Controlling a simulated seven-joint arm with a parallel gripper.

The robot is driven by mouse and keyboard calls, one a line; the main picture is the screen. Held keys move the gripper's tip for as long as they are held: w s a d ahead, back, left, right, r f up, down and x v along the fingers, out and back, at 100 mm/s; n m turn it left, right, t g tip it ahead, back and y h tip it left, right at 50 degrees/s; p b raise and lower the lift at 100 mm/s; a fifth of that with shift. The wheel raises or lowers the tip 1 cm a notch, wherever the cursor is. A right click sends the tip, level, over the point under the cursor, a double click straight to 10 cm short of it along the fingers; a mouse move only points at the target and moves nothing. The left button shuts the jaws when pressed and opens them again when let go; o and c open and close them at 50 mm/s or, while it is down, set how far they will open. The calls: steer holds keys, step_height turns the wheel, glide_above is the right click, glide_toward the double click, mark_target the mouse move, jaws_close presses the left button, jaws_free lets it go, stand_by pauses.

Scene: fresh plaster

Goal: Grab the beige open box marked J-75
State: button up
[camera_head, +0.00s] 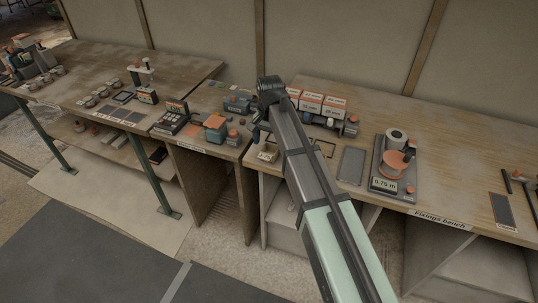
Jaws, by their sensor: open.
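My gripper (258,134) is small in the picture and hangs at the end of my arm, over the left end of the fixings bench. Its jaws are open, and nothing shows between them. A small pale, beige-looking item (268,154) with a dark mark lies on the bench just below and right of the gripper, near the front edge. It may be the J-75 box, but I cannot read its mark or tell whether it is open on top. My arm covers part of the bench just right of it.
White-and-orange cartons (311,101) stand at the back, right of my wrist. A grey flat plate (351,165) and a grey tray (407,190) with rolls and a 0.75 m display lie farther right. An orange-topped device (215,128) stands left on the neighbouring bench.

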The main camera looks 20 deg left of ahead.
mark_target(269, 150)
steer(key=shift+w+a+f, duration=0.1)
steer(key=shift+f, duration=2.45)
steer(key=shift+c, duration=0.2)
steer(key=c, duration=1)
steer(key=shift+r, duration=0.15)
